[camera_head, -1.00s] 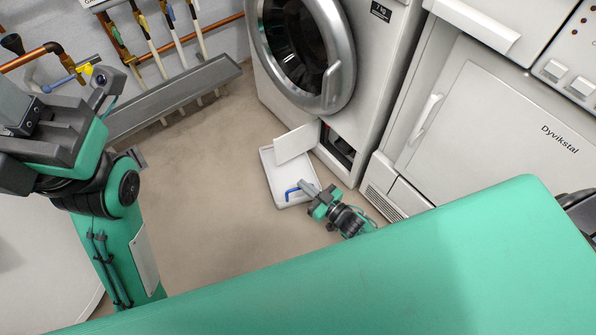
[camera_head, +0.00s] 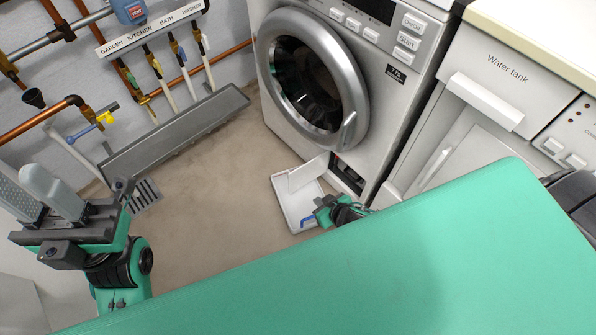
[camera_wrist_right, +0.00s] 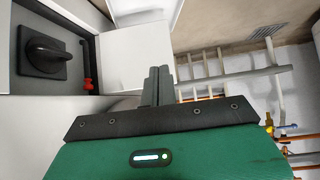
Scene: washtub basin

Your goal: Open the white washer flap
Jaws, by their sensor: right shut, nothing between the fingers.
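The white washer flap (camera_head: 308,173) stands swung out from the lower front of the washing machine (camera_head: 385,120), baring a dark opening (camera_head: 347,176). In the right wrist view the flap (camera_wrist_right: 135,52) is a white panel just behind my right fingers; whether they touch it is unclear. Beside it a black knob (camera_wrist_right: 46,54) and a red part (camera_wrist_right: 87,83) show in the opening. My right gripper (camera_head: 312,216) is low by the white tray, shut and empty; its fingers (camera_wrist_right: 158,84) are together.
A grey trough (camera_head: 180,133) and pipes line the wall. The dryer (camera_head: 470,135) stands right of the washer. The floor (camera_head: 205,220) at centre-left is clear.

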